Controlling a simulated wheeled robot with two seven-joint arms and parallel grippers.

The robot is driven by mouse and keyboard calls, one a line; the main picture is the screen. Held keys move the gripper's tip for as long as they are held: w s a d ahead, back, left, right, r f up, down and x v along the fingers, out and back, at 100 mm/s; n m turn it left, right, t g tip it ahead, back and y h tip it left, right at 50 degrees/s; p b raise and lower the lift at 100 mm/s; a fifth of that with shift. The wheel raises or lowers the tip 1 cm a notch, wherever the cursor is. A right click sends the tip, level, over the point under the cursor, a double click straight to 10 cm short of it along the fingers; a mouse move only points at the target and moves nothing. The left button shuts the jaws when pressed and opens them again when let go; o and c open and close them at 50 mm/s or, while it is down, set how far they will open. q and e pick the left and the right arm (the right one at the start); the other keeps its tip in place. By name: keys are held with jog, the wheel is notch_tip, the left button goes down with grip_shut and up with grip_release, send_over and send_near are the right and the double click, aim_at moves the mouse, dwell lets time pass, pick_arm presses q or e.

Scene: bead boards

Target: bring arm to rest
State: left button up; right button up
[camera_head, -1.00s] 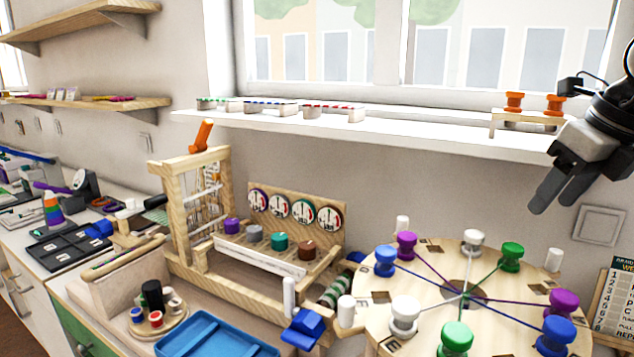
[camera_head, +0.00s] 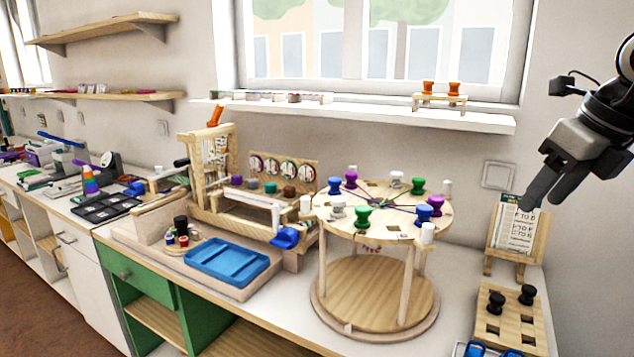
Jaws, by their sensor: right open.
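My right gripper (camera_head: 541,196) hangs in the air at the right of the head view, in front of the wall. Its dark fingers point down and to the left, they are apart, and nothing shows between them. It is right of the round wooden stand and above the small card easel, touching neither as far as I can see. My left gripper is not in view.
A round two-tier wooden stand (camera_head: 376,291) with coloured spools stands on the white counter. Left of it are a blue tray (camera_head: 228,262) and a wooden loom frame (camera_head: 186,160). A card easel (camera_head: 513,232) and a peg board (camera_head: 511,322) stand right. A window shelf (camera_head: 380,112) runs behind.

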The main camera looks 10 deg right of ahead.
jog(key=w+a+f+n+y, duration=0.25)
jog(key=w+a+f, duration=0.2)
jog(key=a, duration=0.25)
jog(key=s+a+f+m+y, duration=0.1)
jog(key=a+f+m+y, duration=0.25)
jog(key=a+y, duration=0.65)
jog(key=s+a+f+m+y, duration=0.1)
jog(key=a+f+m+y, duration=0.35)
jog(key=a, duration=0.95)
jog(key=s+d+f+m+t+h, duration=0.1)
jog(key=d+f+m+t+h, duration=0.2)
jog(key=f+m+t+h, duration=0.55)
jog(key=s+d+f+m+t+h, duration=0.1)
jog(key=d+f+m+t+h, duration=0.2)
jog(key=f+m, duration=0.95)
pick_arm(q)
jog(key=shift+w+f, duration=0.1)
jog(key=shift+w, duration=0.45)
pick_arm(e)
jog(key=s+f+m+g+h, duration=0.3)
jog(key=s+f+m+g, duration=0.2)
jog(key=s+f+m, duration=0.4)
jog(key=s+f, duration=0.2)
jog(key=s, duration=0.1)
jog(key=shift+s+f+g, duration=0.2)
jog(key=shift+f+g, duration=0.15)
jog(key=shift+f, duration=0.05)
